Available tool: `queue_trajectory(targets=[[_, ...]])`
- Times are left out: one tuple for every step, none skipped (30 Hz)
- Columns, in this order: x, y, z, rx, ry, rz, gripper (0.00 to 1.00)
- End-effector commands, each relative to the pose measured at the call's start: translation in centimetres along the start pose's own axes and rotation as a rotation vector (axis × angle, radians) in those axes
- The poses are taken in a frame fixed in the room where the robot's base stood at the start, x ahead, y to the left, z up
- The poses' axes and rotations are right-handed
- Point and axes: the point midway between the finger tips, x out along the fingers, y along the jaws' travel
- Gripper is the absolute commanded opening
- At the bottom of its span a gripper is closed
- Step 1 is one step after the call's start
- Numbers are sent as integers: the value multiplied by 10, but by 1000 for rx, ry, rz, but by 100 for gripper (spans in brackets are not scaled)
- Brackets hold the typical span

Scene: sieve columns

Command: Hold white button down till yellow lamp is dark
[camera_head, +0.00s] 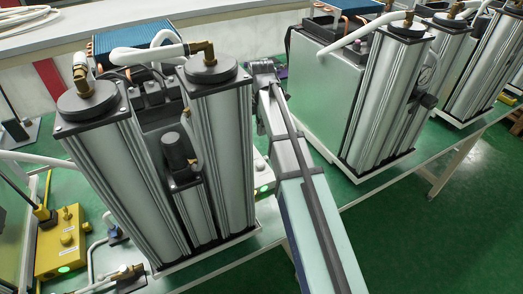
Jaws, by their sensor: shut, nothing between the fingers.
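My gripper (262,68) is the dark far end of my arm, just right of the twin silver columns in the middle. It looks shut and empty, but its fingertips are small and hard to make out. A pale box (260,178) with a lit green lamp (262,190) shows partly between the columns and my arm; the rest of it is hidden. I cannot pick out a certain white button or a yellow lamp.
The twin silver columns (221,150) with brass fittings and white hoses stand left of my arm. Green floor (400,230) is open at the lower right. A pale counter (110,22) runs along the back.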

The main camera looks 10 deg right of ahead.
Motion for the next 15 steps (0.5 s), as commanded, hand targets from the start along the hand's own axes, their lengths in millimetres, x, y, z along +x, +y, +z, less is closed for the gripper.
queue_trajectory(targets=[[2,0,0,1,0,-1,0],[4,0,0,1,0,-1,0],[7,-1,0,1,0,-2,0],[9,-1,0,1,0,-2,0],[12,-1,0,1,0,-3,0],[16,-1,0,1,0,-2,0],[21,-1,0,1,0,-2,0],[25,-2,0,1,0,-3,0],[31,-2,0,1,0,-4,0],[36,-1,0,1,0,-3,0],[41,-1,0,1,0,-3,0],[47,-2,0,1,0,-4,0],[52,-2,0,1,0,-3,0],[58,-1,0,1,0,-3,0],[64,-1,0,1,0,-4,0]])
